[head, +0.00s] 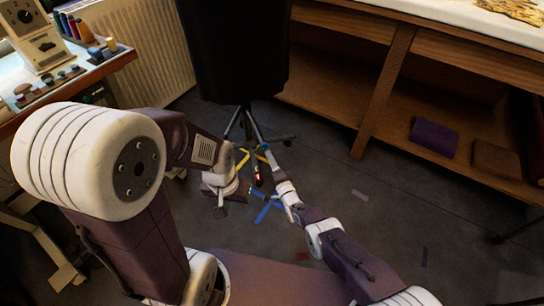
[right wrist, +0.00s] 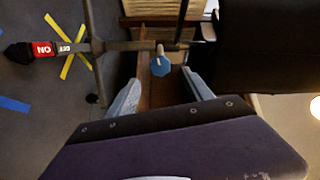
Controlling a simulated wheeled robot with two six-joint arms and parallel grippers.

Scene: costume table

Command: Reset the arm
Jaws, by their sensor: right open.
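My right arm comes in from the lower right in the head view, with its gripper (head: 272,160) near the foot of the black dress form (head: 232,50). In the right wrist view the right gripper (right wrist: 160,76) has its two pale fingers apart. A blue knob (right wrist: 160,65) on the stand shows beyond the gap, and nothing is seen held. My left arm reaches in from the left in the head view.
The stand's legs (right wrist: 95,60) and a red ON switch (right wrist: 43,49) are close to the right gripper. A side table (head: 65,90) with spools is at the left. Wooden shelving (head: 372,95) holds a purple folded cloth (head: 434,137). The floor at the right is mostly clear.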

